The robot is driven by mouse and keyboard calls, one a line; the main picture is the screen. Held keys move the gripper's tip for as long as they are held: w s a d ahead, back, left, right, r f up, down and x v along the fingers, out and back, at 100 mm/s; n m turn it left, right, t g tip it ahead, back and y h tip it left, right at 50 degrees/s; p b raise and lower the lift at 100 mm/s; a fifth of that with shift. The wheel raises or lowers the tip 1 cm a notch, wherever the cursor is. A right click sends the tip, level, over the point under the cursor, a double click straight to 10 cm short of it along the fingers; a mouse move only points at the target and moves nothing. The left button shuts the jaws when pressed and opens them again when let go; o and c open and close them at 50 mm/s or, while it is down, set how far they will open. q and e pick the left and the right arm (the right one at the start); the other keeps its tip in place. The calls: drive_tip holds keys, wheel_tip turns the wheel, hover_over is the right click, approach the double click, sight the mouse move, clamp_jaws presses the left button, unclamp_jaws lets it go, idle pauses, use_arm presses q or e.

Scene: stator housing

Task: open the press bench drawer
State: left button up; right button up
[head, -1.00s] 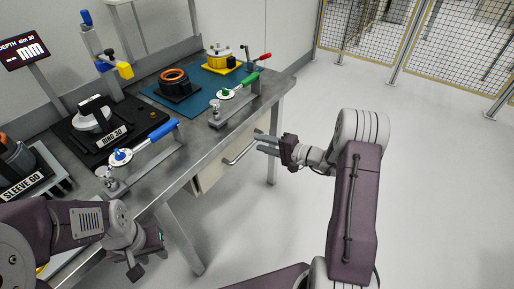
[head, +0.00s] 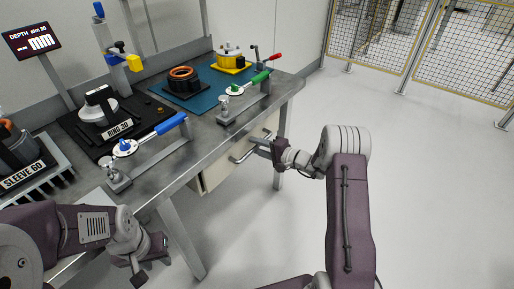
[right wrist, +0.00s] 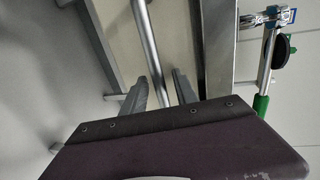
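The press bench drawer (head: 217,172) has a pale beige front under the grey bench top and looks closed. Its metal bar handle (head: 243,157) runs along the front. My right gripper (head: 253,145) is at the handle, with its fingers pointing at the drawer. In the right wrist view, the handle (right wrist: 149,40) runs down between the two separated fingers of the right gripper (right wrist: 160,88); I cannot tell whether they touch it. My left gripper (head: 140,272) hangs low at the left, in front of the bench; its fingers are not clear.
The bench top (head: 200,140) carries a blue-handled clamp (head: 150,137), a green-handled clamp (head: 245,85), a copper-ringed part (head: 184,79) and a yellow housing (head: 229,57). A bench leg (head: 182,235) stands below. The floor (head: 430,190) at right is clear.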

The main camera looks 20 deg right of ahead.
drive_tip(key=shift+w+a, duration=0.1)
clamp_jaws()
idle(1.4)
